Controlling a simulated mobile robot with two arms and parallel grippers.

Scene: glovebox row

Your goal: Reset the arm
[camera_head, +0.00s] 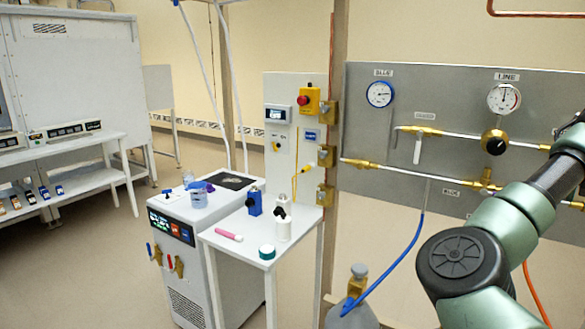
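My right arm comes in at the lower right of the head view, green-grey with a dark round joint cap. It passes in front of the right part of the grey gas panel (375,135). Its gripper is outside the picture, so I cannot see what it holds. My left arm and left gripper do not show at all.
A small white table (250,246) holds a pink tube (229,235), a teal-rimmed jar (267,251), and blue and white bottles. A white chiller (188,282) stands beside it. A gas cylinder (351,314) with a blue hose stands near the arm. Floor at left is clear.

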